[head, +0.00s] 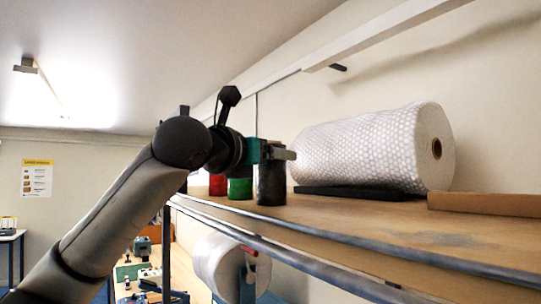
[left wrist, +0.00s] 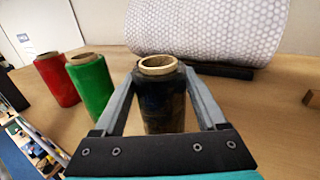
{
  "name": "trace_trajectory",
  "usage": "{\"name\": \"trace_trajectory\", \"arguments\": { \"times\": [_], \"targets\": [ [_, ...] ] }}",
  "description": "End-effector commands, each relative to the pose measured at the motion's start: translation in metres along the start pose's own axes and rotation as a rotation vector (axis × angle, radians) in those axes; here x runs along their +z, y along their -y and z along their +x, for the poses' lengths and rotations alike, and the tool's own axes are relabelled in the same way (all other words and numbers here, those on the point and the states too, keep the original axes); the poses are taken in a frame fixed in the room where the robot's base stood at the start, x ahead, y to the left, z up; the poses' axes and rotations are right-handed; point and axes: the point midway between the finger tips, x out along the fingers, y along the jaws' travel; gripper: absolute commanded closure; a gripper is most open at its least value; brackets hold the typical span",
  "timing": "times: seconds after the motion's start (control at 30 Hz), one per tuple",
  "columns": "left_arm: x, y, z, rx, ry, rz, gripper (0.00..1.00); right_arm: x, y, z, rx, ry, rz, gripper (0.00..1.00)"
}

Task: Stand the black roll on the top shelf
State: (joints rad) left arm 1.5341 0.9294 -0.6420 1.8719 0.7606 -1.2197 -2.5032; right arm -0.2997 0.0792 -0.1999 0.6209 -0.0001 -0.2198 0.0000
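The black roll (head: 270,185) is upright at the near edge of the top shelf (head: 400,226), with its base at the shelf board. In the left wrist view the black roll (left wrist: 163,105) shows its cardboard core on top. My left gripper (head: 280,153) reaches in from the left at the roll's upper part. In the left wrist view, the fingers of my left gripper (left wrist: 162,75) lie along both sides of the roll, with no clear gap at the tips. The roll's foot is hidden there by the gripper body. My right gripper is not in view.
A green roll (left wrist: 91,85) and a red roll (left wrist: 57,78) stand left of the black roll. A large bubble-wrap roll (head: 370,148) lies behind on a dark flat piece (head: 350,193). A brown carton piece (head: 485,204) lies at right. The front shelf board is clear.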

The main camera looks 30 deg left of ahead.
Motion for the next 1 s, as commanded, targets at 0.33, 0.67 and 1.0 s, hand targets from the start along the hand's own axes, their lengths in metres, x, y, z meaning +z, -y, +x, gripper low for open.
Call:
{"name": "trace_trajectory", "arguments": {
  "times": [0.33,0.67,1.0],
  "targets": [
    [0.0,0.0,0.0,0.0,-0.001,0.0,0.0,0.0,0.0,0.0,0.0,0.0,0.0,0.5],
    [0.003,-0.001,-0.021,0.002,0.004,0.002,0.0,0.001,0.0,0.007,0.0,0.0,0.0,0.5],
    [0.002,0.0,-0.092,0.002,0.004,0.002,0.0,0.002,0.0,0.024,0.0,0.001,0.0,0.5]
  ]
}}
